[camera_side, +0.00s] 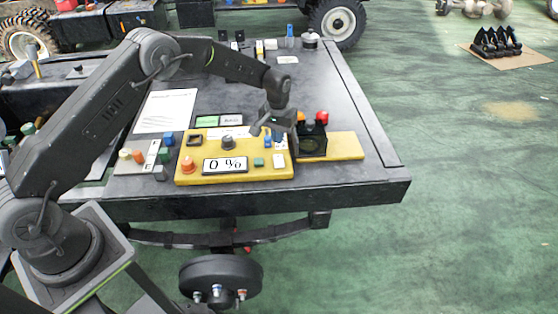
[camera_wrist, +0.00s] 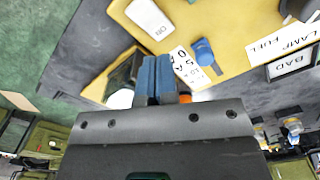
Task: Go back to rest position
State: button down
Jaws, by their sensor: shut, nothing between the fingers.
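Beyond the fingertips are the yellow panel (camera_wrist: 226,30), a white ON button (camera_wrist: 148,18) and a blue switch (camera_wrist: 205,52). Whether the fingers touch the panel or the box cannot be told.
A white sheet (camera_side: 167,111) lies on the dark table (camera_side: 345,110). Small items stand at the table's back. The table's right side is clear.

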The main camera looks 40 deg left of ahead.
jog(key=shift+r, duration=0.35)
jog(key=s+r+t, duration=0.1)
jog(key=s+r, duration=0.3)
jog(key=r, duration=0.3)
jog(key=s+r+m+t, duration=0.1)
jog(key=s+r, duration=0.3)
jog(key=r, duration=0.4)
jog(key=s+r+t, duration=0.1)
jog(key=s+r, duration=0.3)
jog(key=r, duration=0.3)
jog(key=s+r+m+t, duration=0.2)
jog(key=s+r, duration=0.2)
jog(key=s, duration=2)
jog(key=shift+s+d+r+t, duration=0.15)
jog(key=shift+d+t, duration=0.15)
jog(key=shift+d, duration=0.15)
